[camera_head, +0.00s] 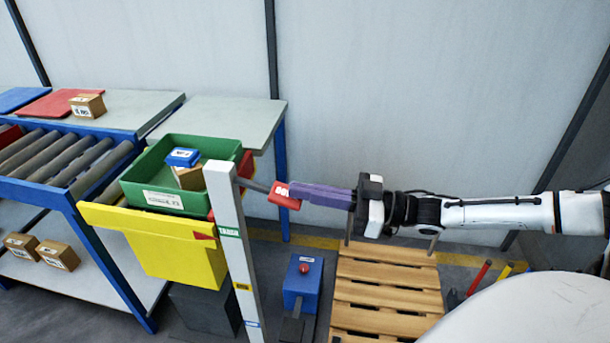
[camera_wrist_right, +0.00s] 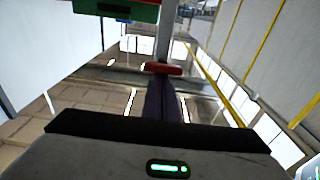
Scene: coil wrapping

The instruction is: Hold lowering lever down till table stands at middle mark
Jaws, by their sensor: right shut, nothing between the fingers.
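The lever is a grey rod with a red grip (camera_head: 284,195), sticking out to the right behind the white post. My right gripper (camera_head: 297,192) is shut and empty, its purple fingers level with the grip and meeting its right end in the head view. The wrist view shows the red grip (camera_wrist_right: 163,69) across the fingertips; whether they press on it I cannot tell. The yellow lift table (camera_head: 175,258) carries a green crate (camera_head: 165,200). Its red pointer (camera_head: 204,235) is beside the green top label (camera_head: 229,231) of the post, above the yellow middle label (camera_head: 242,286). My left gripper is out of view.
The white post (camera_head: 226,200) stands close left of the lever grip. A blue box with a red button (camera_head: 302,283) is on the floor below. A wooden pallet (camera_head: 387,285) lies under my right arm. A roller conveyor (camera_head: 60,155) stands at the left.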

